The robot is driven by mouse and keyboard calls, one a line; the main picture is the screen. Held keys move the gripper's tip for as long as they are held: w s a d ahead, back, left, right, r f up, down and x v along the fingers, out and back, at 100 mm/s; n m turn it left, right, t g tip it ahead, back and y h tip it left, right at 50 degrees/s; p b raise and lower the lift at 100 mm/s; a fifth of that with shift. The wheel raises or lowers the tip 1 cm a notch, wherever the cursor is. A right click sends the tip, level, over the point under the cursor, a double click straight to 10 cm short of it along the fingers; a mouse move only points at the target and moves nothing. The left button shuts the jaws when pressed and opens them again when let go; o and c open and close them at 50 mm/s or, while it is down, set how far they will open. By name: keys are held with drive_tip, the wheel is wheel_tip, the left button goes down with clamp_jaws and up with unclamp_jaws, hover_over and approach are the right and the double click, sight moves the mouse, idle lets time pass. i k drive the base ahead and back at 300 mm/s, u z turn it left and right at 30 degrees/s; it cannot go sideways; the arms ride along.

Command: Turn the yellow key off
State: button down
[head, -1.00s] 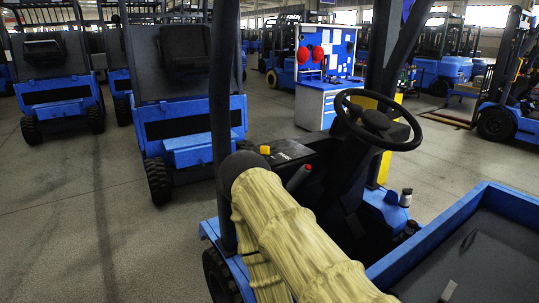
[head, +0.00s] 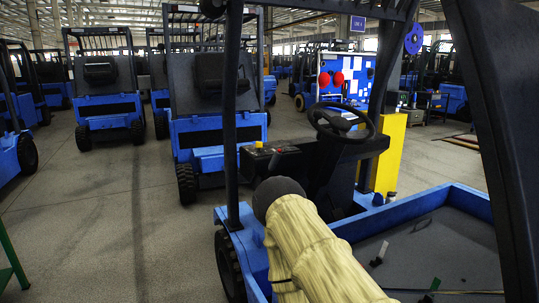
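A small yellow piece (head: 258,144), which looks like the yellow key, stands on the dark dashboard (head: 290,152) of the blue vehicle in front of me. It is too small to tell how it is turned. My arm in its pale yellow cover reaches up from the bottom centre and ends in a dark rounded part below the dashboard. No gripper fingers show. The yellow piece is apart from my arm, above and left of its dark end.
A black steering wheel (head: 342,121) stands right of the dashboard. A dark post (head: 231,110) rises just left of the yellow piece. A yellow column (head: 391,150) and the vehicle's blue-rimmed bed (head: 440,198) lie to the right. Other blue forklifts (head: 106,95) stand behind; grey floor is open at left.

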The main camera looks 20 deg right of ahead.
sight(258, 145)
drive_tip(key=k, duration=0.25)
drive_tip(key=u, duration=0.85)
drive_tip(key=i, duration=0.85)
drive_tip(key=z, duration=1.8)
drive_tip(key=k, duration=0.4)
